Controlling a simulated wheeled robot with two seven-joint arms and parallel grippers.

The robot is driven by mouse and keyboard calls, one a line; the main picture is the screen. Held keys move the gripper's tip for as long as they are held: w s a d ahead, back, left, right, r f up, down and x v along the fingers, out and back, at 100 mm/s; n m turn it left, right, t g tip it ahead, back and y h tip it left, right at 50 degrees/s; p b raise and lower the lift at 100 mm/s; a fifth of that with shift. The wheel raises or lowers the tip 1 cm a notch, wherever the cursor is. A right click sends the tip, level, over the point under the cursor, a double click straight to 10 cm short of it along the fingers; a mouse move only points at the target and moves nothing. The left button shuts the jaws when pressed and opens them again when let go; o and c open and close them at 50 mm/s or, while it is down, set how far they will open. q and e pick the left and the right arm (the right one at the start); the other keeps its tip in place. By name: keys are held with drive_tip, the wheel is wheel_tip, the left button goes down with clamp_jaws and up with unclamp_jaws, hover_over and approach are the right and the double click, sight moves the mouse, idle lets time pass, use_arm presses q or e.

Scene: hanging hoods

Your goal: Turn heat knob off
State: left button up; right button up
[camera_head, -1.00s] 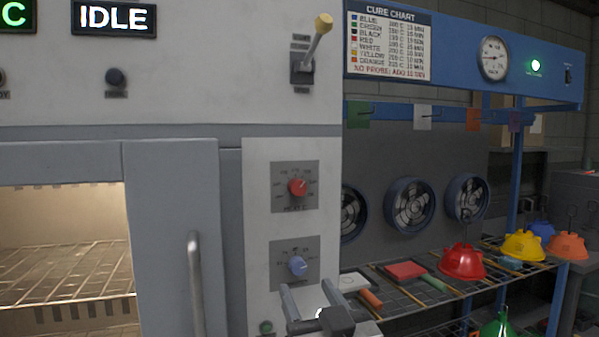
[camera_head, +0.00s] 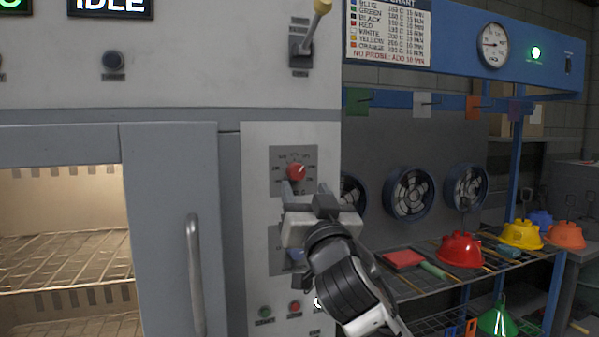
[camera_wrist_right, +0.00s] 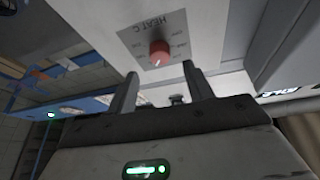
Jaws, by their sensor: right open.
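The red heat knob (camera_head: 296,172) sits on a grey dial plate on the oven's light control panel. In the right wrist view the red knob (camera_wrist_right: 159,52) shows ahead of the fingers, with "HEAT C" lettering on its plate. My right gripper (camera_head: 304,190) is just below the knob in the head view. In the right wrist view my right gripper (camera_wrist_right: 160,85) is open, its two fingers apart with nothing between them, and the knob is beyond the tips. The blue knob (camera_head: 294,256) lower on the panel is mostly hidden by my right arm. My left gripper is not in view.
A vertical oven door handle (camera_head: 195,275) stands out left of the panel. A lever switch (camera_head: 308,35) is above the knob. Green (camera_head: 265,312) and red (camera_head: 295,307) buttons are below. A rack with coloured hoods, including a red one (camera_head: 459,251), is at right.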

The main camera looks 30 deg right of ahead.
sight(298, 174)
drive_tip(key=p+x, duration=0.1)
drive_tip(key=x, duration=0.4)
drive_tip(key=shift+w, duration=0.15)
drive_tip(key=c, duration=1)
